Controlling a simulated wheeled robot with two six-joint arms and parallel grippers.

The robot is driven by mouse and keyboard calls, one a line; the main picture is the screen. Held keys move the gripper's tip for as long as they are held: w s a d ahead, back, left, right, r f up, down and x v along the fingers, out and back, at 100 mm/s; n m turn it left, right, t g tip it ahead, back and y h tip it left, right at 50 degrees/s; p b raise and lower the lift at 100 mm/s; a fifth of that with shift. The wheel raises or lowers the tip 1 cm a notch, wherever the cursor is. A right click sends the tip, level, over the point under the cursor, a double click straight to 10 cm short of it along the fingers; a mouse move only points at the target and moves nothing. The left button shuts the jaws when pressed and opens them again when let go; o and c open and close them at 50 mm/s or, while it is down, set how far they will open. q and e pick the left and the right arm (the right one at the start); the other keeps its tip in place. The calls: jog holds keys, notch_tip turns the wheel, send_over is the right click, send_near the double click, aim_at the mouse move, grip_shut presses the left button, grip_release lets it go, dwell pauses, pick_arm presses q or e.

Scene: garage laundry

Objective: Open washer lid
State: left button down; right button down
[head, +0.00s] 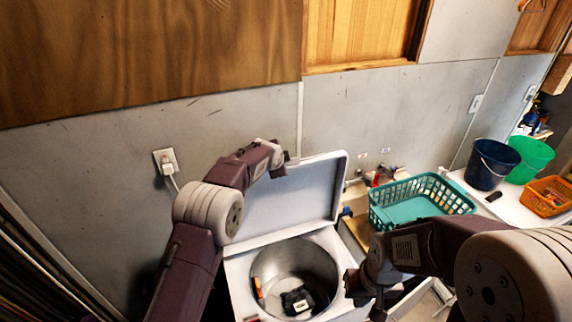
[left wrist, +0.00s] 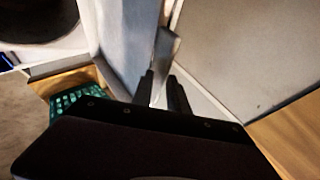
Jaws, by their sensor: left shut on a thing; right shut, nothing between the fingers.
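The washer lid (head: 290,200) stands raised at the back of the white washer (head: 245,276), tilted up from its hinge side. The open tub (head: 295,266) below it shows a dark item and a small orange item inside. My left gripper (head: 284,163) is at the lid's upper left edge, shut on it; in the left wrist view the fingers (left wrist: 163,92) close on a pale edge of the lid (left wrist: 130,35). My right gripper (head: 362,286) is shut and empty, low at the right side of the tub opening, its fingertips partly hard to make out.
A teal laundry basket (head: 420,202) stands right of the washer, above my right forearm. A dark blue bucket (head: 491,164), a green bucket (head: 530,158) and an orange basket (head: 547,196) are farther right. The grey wall with an outlet (head: 166,160) is close behind the lid.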

pick_arm(q)
jog(key=w, duration=0.1)
jog(key=w+a+p, duration=0.1)
jog(key=w, duration=0.1)
jog(key=shift+a+r, duration=0.1)
jog(key=shift+a, duration=0.05)
jog(key=shift+w, duration=0.15)
jog(key=c, duration=1.5)
grip_release()
jog(key=shift+w, duration=0.1)
